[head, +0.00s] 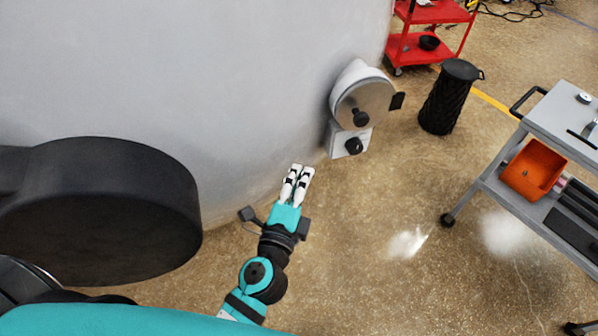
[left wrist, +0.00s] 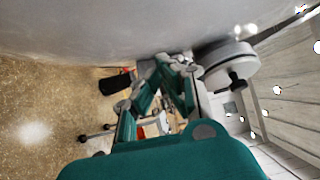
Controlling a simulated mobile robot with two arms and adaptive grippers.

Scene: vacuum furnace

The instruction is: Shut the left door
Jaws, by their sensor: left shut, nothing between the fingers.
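A large, smooth, light grey curved surface (head: 190,75) fills the upper left of the head view. It looks like the furnace door or its shell; I cannot tell which, and its edges are mostly out of frame. It also runs along the top of the left wrist view (left wrist: 90,25). My left gripper (head: 300,170) is shut and empty, close to the lower edge of this surface. I cannot tell whether it touches. The gripper's fingers also show in the left wrist view (left wrist: 175,68). My right gripper is not in view.
A round metal port with a dark knob (head: 362,100) juts from the grey surface. A black bin (head: 448,98), a red cart (head: 415,48) and a grey cart (head: 560,130) with an orange bin (head: 534,170) stand right. Floor between is clear. A thick black cylinder (head: 110,215) is left.

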